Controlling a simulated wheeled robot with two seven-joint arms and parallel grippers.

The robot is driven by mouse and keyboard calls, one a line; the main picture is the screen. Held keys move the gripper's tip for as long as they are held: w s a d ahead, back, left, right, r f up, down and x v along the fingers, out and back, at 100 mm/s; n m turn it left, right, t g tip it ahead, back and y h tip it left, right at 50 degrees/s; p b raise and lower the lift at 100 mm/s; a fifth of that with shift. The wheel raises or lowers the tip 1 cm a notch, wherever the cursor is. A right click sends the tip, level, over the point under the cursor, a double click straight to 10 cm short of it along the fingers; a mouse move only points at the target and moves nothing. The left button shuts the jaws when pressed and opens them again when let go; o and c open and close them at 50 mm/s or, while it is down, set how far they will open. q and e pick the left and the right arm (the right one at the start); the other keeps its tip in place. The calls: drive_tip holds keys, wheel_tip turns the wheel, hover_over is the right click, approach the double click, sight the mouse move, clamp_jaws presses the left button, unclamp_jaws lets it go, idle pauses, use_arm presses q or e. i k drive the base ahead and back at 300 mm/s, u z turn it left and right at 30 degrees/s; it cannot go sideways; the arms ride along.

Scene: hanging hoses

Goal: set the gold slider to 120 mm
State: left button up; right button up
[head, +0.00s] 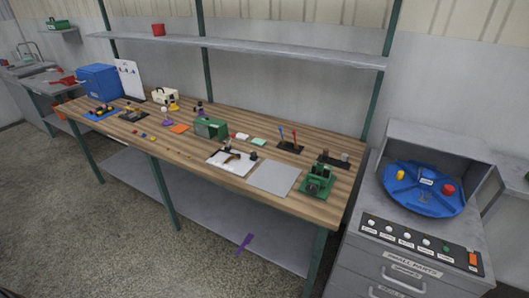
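I cannot make out a gold slider or a millimetre scale for certain at this size. A white sheet (216,158) on the workbench carries a dark tool with a small brownish part (232,157), too small to identify. A yellow item (174,107) sits farther back on the bench, by a cream box. Neither of my grippers shows in the head view.
The wooden workbench (317,211) also holds a grey plate (273,178), a green device (317,181), a green box (210,128) and a blue box (99,81). A grey cabinet with a blue turntable (422,205) stands at right. Concrete floor (110,235) is open in front.

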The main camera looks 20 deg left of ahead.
sight(237, 156)
drive_tip(key=i, duration=0.7)
drive_tip(key=u, duration=1.3)
